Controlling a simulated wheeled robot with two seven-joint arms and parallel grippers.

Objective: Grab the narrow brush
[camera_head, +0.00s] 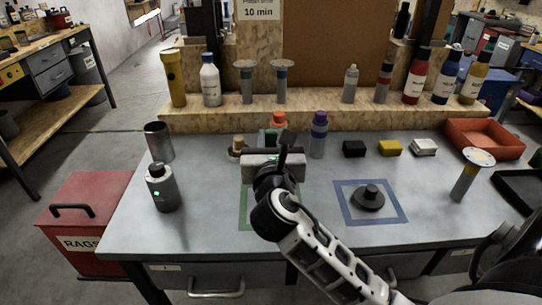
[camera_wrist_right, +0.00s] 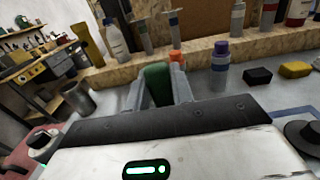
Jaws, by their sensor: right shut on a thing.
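My right gripper (camera_head: 272,158) is over the middle of the grey workbench, above the green-outlined square. In the right wrist view its fingers (camera_wrist_right: 158,92) are shut on a dark green, rounded thing (camera_wrist_right: 157,80). Only the upper part of this thing shows, so I cannot tell if it is the narrow brush. My left gripper is not in view.
An orange-capped bottle (camera_head: 278,121) and a purple-capped bottle (camera_head: 318,136) stand close behind the gripper. A grey canister (camera_head: 162,190) and a metal cup (camera_head: 158,142) stand left. A dark knobbed disc (camera_head: 369,197) sits in the blue square. Several bottles line the wooden shelf (camera_head: 320,115).

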